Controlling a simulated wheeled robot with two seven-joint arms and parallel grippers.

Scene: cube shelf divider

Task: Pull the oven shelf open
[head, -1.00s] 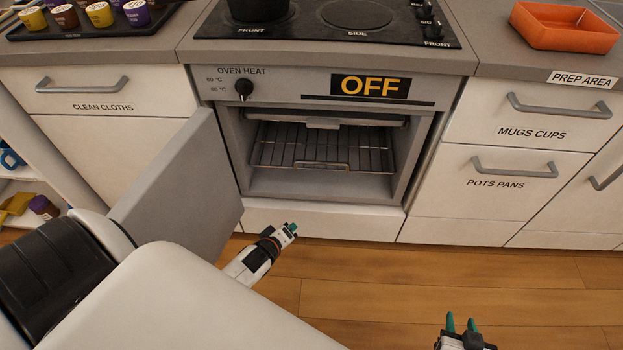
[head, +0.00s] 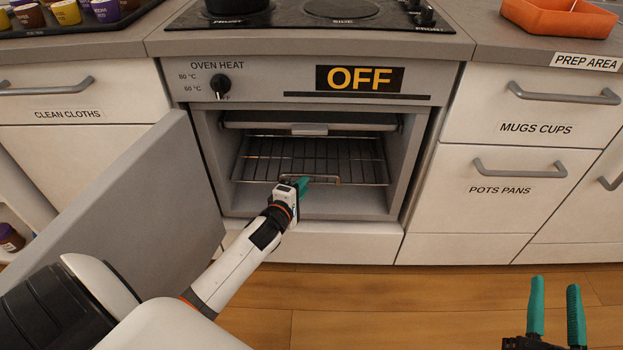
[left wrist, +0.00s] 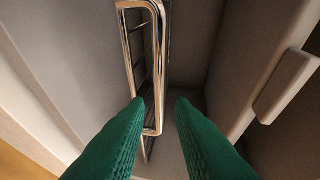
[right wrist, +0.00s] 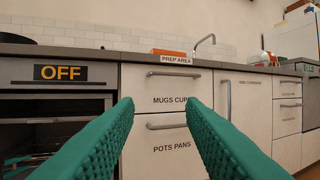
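The oven shelf (head: 340,158) is a wire rack inside the open oven, with a metal handle loop (head: 322,180) at its front edge. My left gripper (head: 302,184) is at the oven opening, right at that loop in the head view. In the left wrist view the two green fingers (left wrist: 165,105) are apart, with the lower end of the loop (left wrist: 153,131) between or just beyond their tips; I cannot tell if they touch it. My right gripper (head: 556,300) is open and empty, low at the right; it also shows in the right wrist view (right wrist: 160,105).
The oven door (head: 140,210) hangs open at the left beside my left arm. A second shelf or tray (head: 310,121) sits higher in the oven. Drawers (head: 530,120) stand to the right. The wooden floor (head: 400,300) in front is clear.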

